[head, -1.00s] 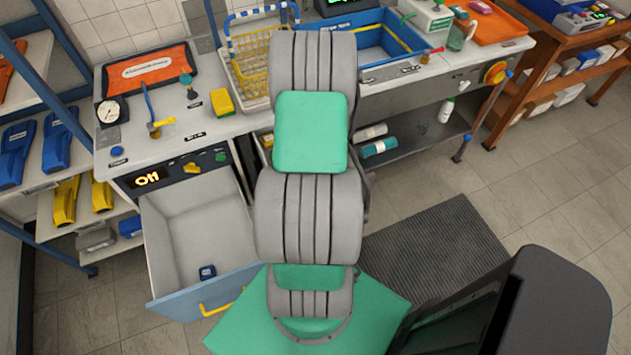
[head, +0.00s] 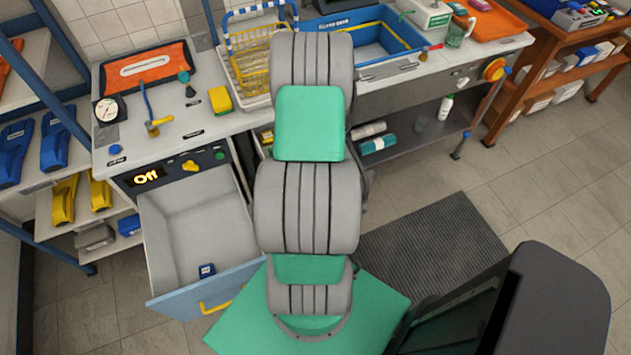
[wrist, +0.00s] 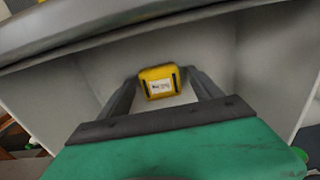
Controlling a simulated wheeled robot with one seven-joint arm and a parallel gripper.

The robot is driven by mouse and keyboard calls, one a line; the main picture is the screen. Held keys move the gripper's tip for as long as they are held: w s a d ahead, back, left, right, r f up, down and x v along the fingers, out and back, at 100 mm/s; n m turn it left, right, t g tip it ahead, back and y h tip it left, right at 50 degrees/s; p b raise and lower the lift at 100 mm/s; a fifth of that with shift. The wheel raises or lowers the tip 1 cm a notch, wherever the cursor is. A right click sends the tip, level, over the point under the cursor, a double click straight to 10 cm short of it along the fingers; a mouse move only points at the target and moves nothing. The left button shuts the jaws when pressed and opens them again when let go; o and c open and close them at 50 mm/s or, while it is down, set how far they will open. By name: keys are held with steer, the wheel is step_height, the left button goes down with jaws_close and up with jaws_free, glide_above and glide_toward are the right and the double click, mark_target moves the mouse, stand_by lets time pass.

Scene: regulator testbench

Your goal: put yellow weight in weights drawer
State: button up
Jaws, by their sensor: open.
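The yellow weight (wrist: 158,84) shows in the wrist view with a white label on its face. It is between the fingers of my open gripper (wrist: 166,78), in a light grey, box-like space; I cannot tell whether the fingers touch it. In the head view my arm hides the gripper and the weight. An open drawer (head: 190,222) with a blue front and yellow handle is at the lower left in the head view.
A blue tray (head: 385,40) is behind my arm. A dark floor mat (head: 440,245) lies to the right. A dark edge crosses the wrist view's top.

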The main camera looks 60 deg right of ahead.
step_height(320, 180, up, 12)
steer(key=r+b, duration=0.1)
steer(key=w+a+r+n+t, duration=0.1)
steer(key=w+a+r+n, duration=0.1)
steer(key=w+a+r, duration=0.7)
steer(key=a+r+n+t, duration=0.1)
steer(key=a+r, duration=0.3)
steer(key=a, duration=0.7)
steer(key=s+a+r+n+t, duration=0.1)
steer(key=a+r+n, duration=0.2)
steer(key=a, duration=0.8)
steer(key=shift+s+a+r+t, duration=0.25)
steer(key=shift+a+r+t, duration=0.1)
steer(key=shift+r, duration=0.2)
steer(key=shift+c, duration=0.3)
